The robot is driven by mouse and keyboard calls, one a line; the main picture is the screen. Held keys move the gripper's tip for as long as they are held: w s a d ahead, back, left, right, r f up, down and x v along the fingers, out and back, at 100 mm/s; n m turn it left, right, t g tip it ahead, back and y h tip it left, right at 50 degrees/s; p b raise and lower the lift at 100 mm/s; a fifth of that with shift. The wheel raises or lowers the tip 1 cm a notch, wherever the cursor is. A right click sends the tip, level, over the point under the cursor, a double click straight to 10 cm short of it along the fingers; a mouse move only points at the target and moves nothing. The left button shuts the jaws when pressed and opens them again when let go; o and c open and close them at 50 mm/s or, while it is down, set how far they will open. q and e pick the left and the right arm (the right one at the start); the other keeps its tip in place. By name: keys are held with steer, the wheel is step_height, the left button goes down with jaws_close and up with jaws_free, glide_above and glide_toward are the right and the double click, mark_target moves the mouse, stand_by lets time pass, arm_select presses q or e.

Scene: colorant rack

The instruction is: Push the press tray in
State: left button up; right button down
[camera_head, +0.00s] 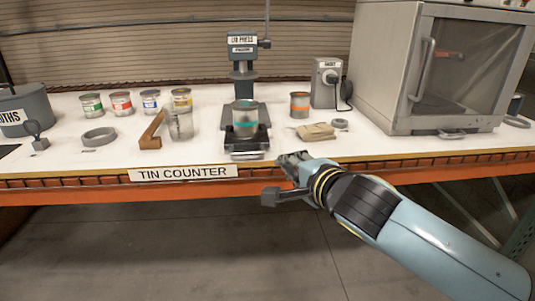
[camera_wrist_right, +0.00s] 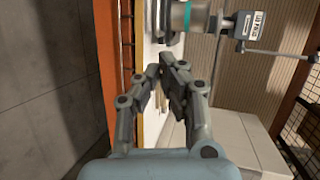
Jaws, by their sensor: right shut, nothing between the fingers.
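The dark press tray (camera_head: 247,145) sticks out from the lid press (camera_head: 243,60) toward the front edge of the counter. A tin with a teal band (camera_head: 245,118) stands upright on it, forward of the press head. My right gripper (camera_head: 289,161) is shut and empty at the counter's front edge, just right of the tray's front and apart from it. In the right wrist view, the right gripper's fingertips (camera_wrist_right: 163,73) are close together below the tray (camera_wrist_right: 165,25) and the tin (camera_wrist_right: 187,15) in the picture. My left gripper is not in view.
An orange-banded tin (camera_head: 299,105), a folded cloth (camera_head: 316,131) and a grey box with a dial (camera_head: 327,83) stand right of the press. A large cabinet (camera_head: 390,75) fills the right. A clear container (camera_head: 180,125) and a brown wedge (camera_head: 151,133) stand to the left.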

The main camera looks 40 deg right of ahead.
mark_target(261, 151)
steer(key=p+x, duration=0.2)
steer(key=x, duration=1)
steer(key=shift+w+f, duration=0.1)
steer(key=shift+w, duration=0.2)
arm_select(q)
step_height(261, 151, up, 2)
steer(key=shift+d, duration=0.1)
